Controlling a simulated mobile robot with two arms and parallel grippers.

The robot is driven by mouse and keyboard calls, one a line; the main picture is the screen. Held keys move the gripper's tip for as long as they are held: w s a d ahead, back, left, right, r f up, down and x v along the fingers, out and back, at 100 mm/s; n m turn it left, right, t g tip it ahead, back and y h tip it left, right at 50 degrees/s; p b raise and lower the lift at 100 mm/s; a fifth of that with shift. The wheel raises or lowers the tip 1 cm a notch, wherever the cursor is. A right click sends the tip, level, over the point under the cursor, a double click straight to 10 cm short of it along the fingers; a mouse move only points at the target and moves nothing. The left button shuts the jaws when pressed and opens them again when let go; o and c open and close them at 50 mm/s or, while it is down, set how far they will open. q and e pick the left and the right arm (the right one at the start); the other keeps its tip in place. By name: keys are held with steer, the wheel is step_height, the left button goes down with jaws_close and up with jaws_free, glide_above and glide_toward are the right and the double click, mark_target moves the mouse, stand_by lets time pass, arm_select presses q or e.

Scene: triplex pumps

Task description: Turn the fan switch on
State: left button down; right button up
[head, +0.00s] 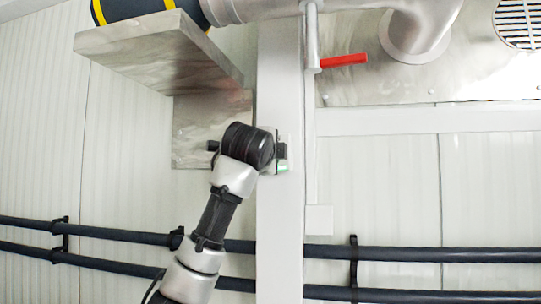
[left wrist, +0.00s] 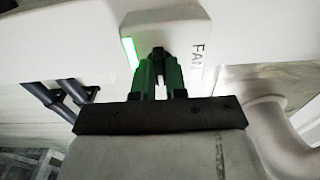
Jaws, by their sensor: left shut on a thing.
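The fan switch is a white box (left wrist: 160,28) marked "FAN", with a lit green strip (left wrist: 130,52) along one edge, in the left wrist view. In the head view it is on the white post, mostly hidden behind my left wrist, with a little green showing. My left gripper (left wrist: 159,60) has its green fingers close together at the box's edge, shut on a small dark part of the switch. That part is mostly hidden between the fingertips, so its position is unclear. My right gripper is in neither view.
A white post (head: 280,230) stands behind my left arm. A metal bracket (head: 165,50) juts out at upper left. A red-handled valve (head: 343,61) and pipes are at upper right. Dark horizontal pipes (head: 420,254) run along the wall.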

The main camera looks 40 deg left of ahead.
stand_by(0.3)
arm_select(q)
steer(key=c, duration=1.2)
jaws_free()
steer(key=shift+o, duration=0.2)
steer(key=b+v, duration=0.5)
steer(key=v, duration=0.5)
steer(key=shift+s+d+b, duration=0.2)
steer(key=shift+s+b, duration=0.1)
steer(key=shift+s, duration=0.05)
